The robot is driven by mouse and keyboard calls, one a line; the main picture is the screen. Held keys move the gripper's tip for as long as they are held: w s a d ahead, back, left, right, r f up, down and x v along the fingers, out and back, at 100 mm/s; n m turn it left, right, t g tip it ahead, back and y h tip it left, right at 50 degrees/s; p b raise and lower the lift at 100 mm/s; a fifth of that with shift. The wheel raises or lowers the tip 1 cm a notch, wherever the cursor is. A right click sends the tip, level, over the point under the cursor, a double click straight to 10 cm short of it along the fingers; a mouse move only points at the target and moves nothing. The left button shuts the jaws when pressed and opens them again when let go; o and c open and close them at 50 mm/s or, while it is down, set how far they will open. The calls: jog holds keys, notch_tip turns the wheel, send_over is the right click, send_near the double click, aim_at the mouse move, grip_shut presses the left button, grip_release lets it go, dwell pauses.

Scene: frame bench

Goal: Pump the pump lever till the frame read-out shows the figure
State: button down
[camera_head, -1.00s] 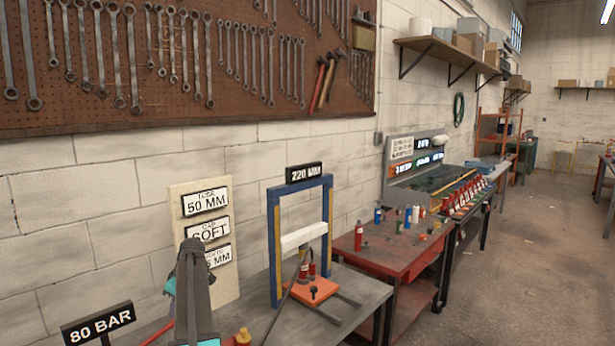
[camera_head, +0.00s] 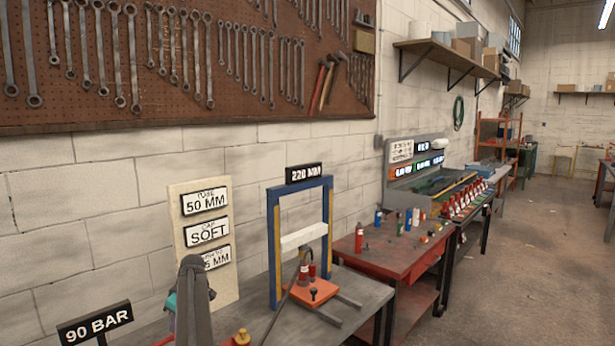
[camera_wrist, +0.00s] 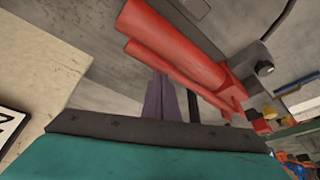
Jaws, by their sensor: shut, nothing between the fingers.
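The red pump (camera_wrist: 175,42) crosses the top of the wrist view as a thick red bar with a thinner one beside it; I cannot tell surely which is the lever. In the head view only a bit of red (camera_head: 165,341) shows beside my arm. My gripper (camera_wrist: 162,98) is shut and empty, its fingers below the red bars; contact is unclear. In the head view my own arm hides it. A black sign (camera_head: 95,325) at lower left shows 90 BAR.
A pale board (camera_head: 226,275) lists 50 MM, SOFT and a partly hidden figure in MM. A hose runs from the frame's orange plate (camera_head: 315,293) along the grey bench (camera_head: 372,292). A brass-coloured fitting (camera_head: 242,337) sits near my arm. A red table (camera_head: 390,258) stands beyond.

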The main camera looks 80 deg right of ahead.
notch_tip(320, 180, up, 7)
jog(key=p, duration=0.3)
jog(key=shift+r, duration=0.15)
dwell(1.1)
dwell(2.3)
dwell(1.0)
jog(key=shift+f+b, duration=1.75)
jog(key=shift+f, duration=2.1)
notch_tip(320, 180, up, 8)
jog(key=p, duration=0.3)
jog(key=shift+f, duration=0.15)
